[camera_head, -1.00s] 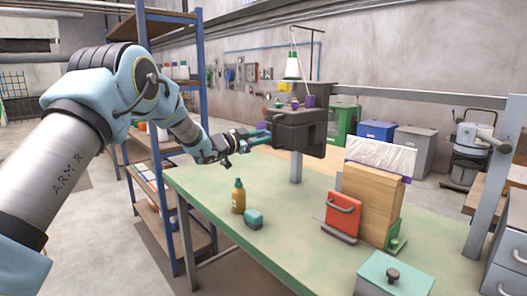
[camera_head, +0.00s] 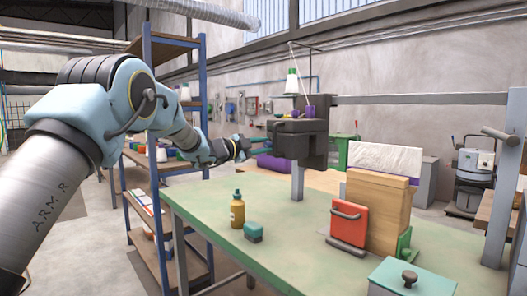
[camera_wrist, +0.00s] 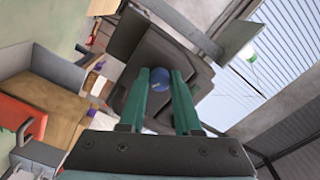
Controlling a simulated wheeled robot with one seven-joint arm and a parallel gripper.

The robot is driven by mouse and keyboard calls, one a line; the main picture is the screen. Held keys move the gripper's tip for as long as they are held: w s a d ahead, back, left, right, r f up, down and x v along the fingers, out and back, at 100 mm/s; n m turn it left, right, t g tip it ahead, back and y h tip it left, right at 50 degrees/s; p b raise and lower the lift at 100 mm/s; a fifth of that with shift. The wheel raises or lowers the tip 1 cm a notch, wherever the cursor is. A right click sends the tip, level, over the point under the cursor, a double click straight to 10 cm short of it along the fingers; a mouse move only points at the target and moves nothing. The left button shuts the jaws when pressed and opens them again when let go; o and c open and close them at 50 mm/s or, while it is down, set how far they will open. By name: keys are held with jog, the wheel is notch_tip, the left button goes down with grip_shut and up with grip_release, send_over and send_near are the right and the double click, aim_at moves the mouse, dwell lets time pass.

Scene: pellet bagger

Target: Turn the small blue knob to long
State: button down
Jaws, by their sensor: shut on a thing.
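The small blue knob (camera_wrist: 161,86) is round and sits on the dark grey machine head (camera_head: 300,141), which stands on a post above the green table. In the wrist view my gripper (camera_wrist: 160,76) has its two green fingers on either side of the knob, shut on it. In the head view my gripper (camera_head: 258,144) reaches the machine's left side, and the knob cannot be made out there. No marking for "long" is readable, so the knob's setting cannot be told.
A blue-framed shelf (camera_head: 150,120) stands left, near my arm.

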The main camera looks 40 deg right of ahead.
dwell(0.4)
jog(key=c, duration=0.6)
grip_release()
jog(key=a+b, duration=0.2)
jog(key=a, duration=0.8)
jog(key=shift+w+a, duration=0.3)
jog(key=shift+a, duration=0.1)
jog(key=shift+w, duration=0.1)
